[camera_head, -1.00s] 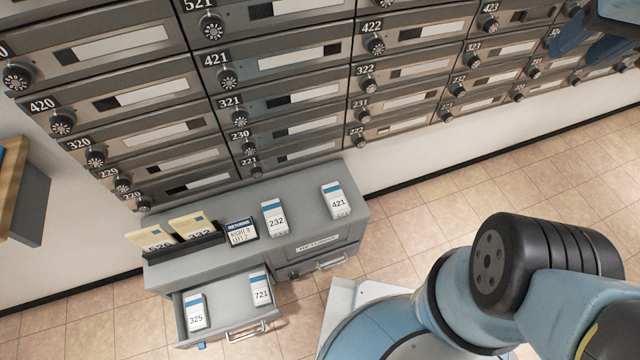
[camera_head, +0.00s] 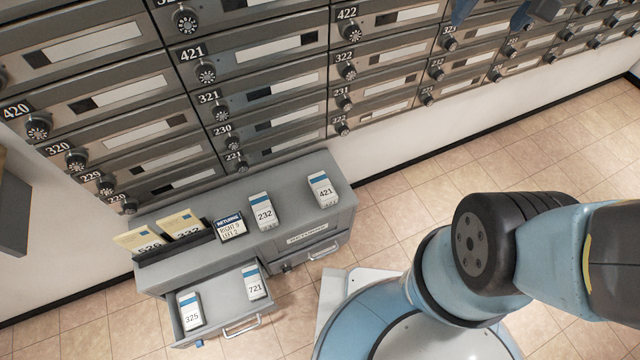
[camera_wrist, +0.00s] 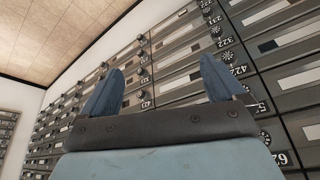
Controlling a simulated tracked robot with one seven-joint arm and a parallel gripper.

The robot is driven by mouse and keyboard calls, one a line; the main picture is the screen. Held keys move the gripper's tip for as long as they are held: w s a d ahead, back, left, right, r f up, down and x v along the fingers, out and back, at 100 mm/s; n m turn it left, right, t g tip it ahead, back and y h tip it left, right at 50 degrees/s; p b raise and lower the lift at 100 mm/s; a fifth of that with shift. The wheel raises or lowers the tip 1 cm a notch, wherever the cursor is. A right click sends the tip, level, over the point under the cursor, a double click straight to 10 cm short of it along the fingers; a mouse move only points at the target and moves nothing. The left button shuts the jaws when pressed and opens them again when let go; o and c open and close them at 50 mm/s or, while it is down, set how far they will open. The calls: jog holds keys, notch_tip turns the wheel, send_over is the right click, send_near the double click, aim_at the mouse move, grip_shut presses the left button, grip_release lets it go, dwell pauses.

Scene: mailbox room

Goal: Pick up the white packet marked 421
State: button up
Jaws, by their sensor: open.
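The white packet marked 421 (camera_head: 323,190) has a blue band at its top. It stands on the right end of the grey cabinet's top (camera_head: 290,237) in the head view, apart from the other packets. My gripper shows in the wrist view (camera_wrist: 158,90) with its two blue fingers spread wide and nothing between them. It faces the wall of mailboxes, and the packet is not in the wrist view. In the head view, part of my gripper shows at the top right edge, high up and far to the right of the packet.
A packet marked 232 (camera_head: 263,212) stands left of packet 421. A small returns sign (camera_head: 230,227) and a dark holder with yellow envelopes (camera_head: 183,224) are farther left. The open drawer (camera_head: 233,318) holds packets 325 (camera_head: 190,312) and 721 (camera_head: 254,283). Mailboxes (camera_head: 270,85) rise behind.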

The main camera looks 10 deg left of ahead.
jog(key=w+a+f+n+g, duration=0.2)
jog(key=w+a+f, duration=0.65)
jog(key=f, duration=0.25)
jog(key=n+g, duration=0.3)
send_over(323, 187)
jog(key=shift+h, duration=0.3)
jog(key=f, duration=4.5)
jog(key=shift+s+f, duration=0.25)
jog(key=shift+w+f, duration=0.15)
jog(key=shift+f, duration=1.6)
jog(key=shift+w+f, duration=0.1)
jog(key=shift+f, duration=1.6)
jog(key=shift+c, duration=0.3)
jog(key=c, duration=1.1)
